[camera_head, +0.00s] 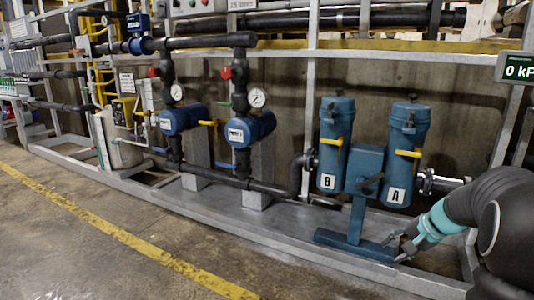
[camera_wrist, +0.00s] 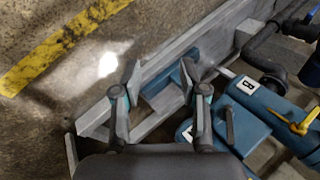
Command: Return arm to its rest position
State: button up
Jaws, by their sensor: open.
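My gripper (camera_head: 400,246) is at the lower right of the head view, low in front of the blue filter unit marked A and B. In the wrist view my gripper (camera_wrist: 165,88) has its two fingers spread apart. No object shows between the fingertips except the blue foot bar (camera_wrist: 162,90) and grey frame behind them. My dark arm comes in from the right edge of the head view, bent down toward the filter stand. Whether a finger touches the blue foot (camera_head: 345,245) cannot be told.
Filter B (camera_head: 335,145) and filter A (camera_head: 408,140) stand close to my arm, with yellow handles. A display reading 0 kP (camera_head: 518,68) hangs at the right. Blue pumps (camera_head: 250,129) and black pipes stand left. The grey skid edge (camera_head: 230,229) borders open floor with a yellow line (camera_head: 130,238).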

jog(key=s+a+r+n+h+p, duration=0.1)
jog(key=s+a+r+n+p, duration=0.1)
jog(key=s+a, duration=0.4)
jog(key=s+a+r+n+h+p, duration=0.1)
jog(key=s+a+r+n, duration=0.3)
jog(key=s, duration=0.8)
jog(key=s+a+r+n+h+p, duration=0.2)
jog(key=s+a+r+n+p, duration=0.1)
jog(key=s+a+r, duration=0.3)
jog(key=s+a+n, duration=0.1)
jog(key=s+a, duration=0.1)
jog(key=s, duration=0.1)
jog(key=shift+s+a+r+p, duration=0.35)
jog(key=shift+a+p, duration=0.05)
